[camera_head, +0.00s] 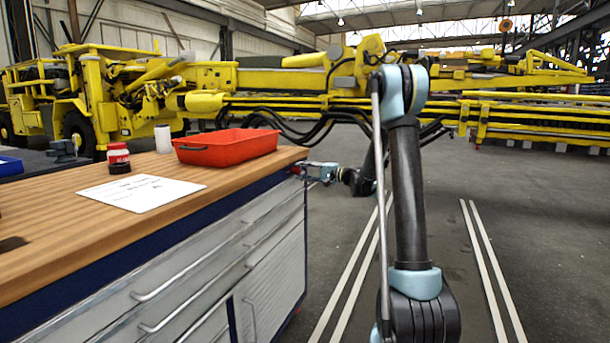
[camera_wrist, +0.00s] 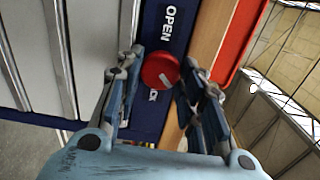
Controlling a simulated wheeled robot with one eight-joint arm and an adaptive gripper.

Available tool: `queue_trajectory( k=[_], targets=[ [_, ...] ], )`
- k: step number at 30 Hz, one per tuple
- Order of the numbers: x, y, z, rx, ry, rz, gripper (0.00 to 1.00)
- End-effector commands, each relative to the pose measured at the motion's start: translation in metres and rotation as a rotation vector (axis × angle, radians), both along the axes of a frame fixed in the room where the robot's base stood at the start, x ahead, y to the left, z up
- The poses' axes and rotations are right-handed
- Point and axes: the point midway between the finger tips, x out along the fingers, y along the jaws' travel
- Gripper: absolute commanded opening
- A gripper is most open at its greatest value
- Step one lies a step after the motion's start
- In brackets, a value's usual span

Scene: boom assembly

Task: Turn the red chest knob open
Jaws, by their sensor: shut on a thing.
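The red chest knob (camera_wrist: 160,71) is a round red disc with a pale mark on its face, on the dark blue edge panel of the chest. The word OPEN (camera_wrist: 172,22) is printed on the panel above it in the wrist view, and part of another label shows below it. My gripper (camera_wrist: 160,75) has one finger on each side of the knob and is shut on it. In the head view my gripper (camera_head: 312,172) reaches the chest's far right corner; the knob is mostly hidden there. The chest's grey drawers (camera_head: 190,270) appear closed.
On the wooden top (camera_head: 225,190) lie a red tray (camera_head: 227,146), a white paper (camera_head: 142,193), a red-and-white jar (camera_head: 118,155) and a white cup (camera_head: 162,138). Yellow machinery (camera_head: 290,80) stands behind. The floor to the right is clear.

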Motion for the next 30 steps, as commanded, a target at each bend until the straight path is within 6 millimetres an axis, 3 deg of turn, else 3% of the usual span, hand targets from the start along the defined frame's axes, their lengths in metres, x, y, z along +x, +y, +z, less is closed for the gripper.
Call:
queue_trajectory(
  k=[19, 20, 22, 30],
  targets=[
    [-0.0006, 0.0007, -0.0021, -0.023, -0.049, 0.002, 0.11],
    [-0.0005, 0.0006, -0.0021, -0.023, -0.049, 0.001, 0.37],
    [-0.0004, 0.0005, -0.002, -0.023, -0.049, 0.001, 0.53],
    [0.0, -0.0003, -0.0009, -0.02, -0.049, 0.0, 0.56]
  ],
)
